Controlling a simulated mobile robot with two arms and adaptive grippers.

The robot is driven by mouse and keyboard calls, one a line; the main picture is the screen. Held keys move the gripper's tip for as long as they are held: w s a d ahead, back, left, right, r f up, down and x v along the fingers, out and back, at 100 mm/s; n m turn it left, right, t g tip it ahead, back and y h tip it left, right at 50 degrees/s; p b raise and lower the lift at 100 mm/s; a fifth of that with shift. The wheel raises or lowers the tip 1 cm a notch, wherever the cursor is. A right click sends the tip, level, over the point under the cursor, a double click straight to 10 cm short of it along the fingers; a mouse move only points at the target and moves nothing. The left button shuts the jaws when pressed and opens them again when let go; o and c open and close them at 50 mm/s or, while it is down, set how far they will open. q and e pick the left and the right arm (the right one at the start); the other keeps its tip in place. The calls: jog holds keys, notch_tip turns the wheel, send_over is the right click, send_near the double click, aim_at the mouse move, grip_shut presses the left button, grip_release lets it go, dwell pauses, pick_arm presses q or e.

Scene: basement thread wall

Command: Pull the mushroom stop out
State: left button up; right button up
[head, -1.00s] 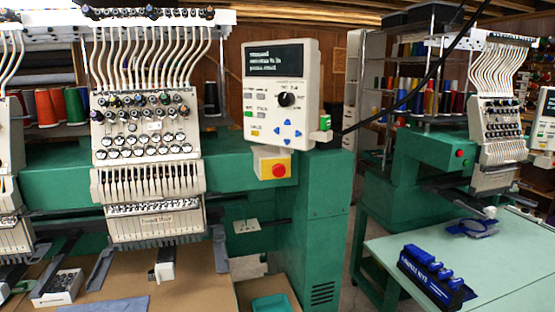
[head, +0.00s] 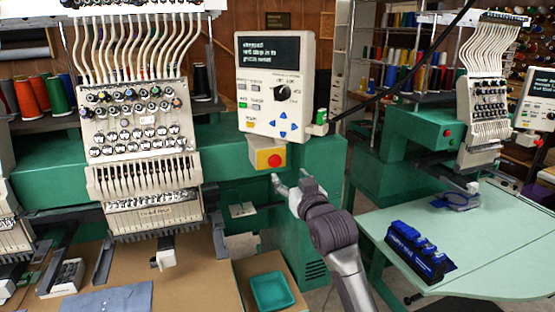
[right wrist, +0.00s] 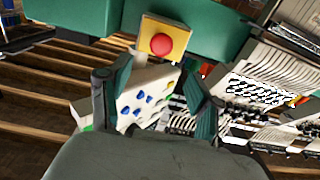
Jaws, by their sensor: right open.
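The mushroom stop (head: 274,160) is a red round button on a yellow-faced box (head: 259,148) under the control panel (head: 275,90). It also shows in the right wrist view (right wrist: 163,44), above and beyond the fingertips. My right gripper (head: 289,180) is just below and slightly right of the button, apart from it. In the right wrist view its two fingers (right wrist: 157,80) are spread with nothing held between them. The left gripper is not in either view.
The embroidery head (head: 140,140) with its needles stands to the left. A green machine column (head: 320,220) is behind my right arm. A teal tray (head: 272,291) lies on the brown table below. A pale green table (head: 480,250) with a blue-topped rack (head: 420,250) is at the right.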

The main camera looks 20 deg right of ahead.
aim_at(276, 161)
jog(key=w+p, duration=0.1)
jog(key=w, duration=0.5)
jog(key=w+p, duration=0.1)
jog(key=w, duration=0.2)
jog(key=shift+w+a+p, duration=0.25)
jog(key=shift+p, duration=0.05)
grip_shut()
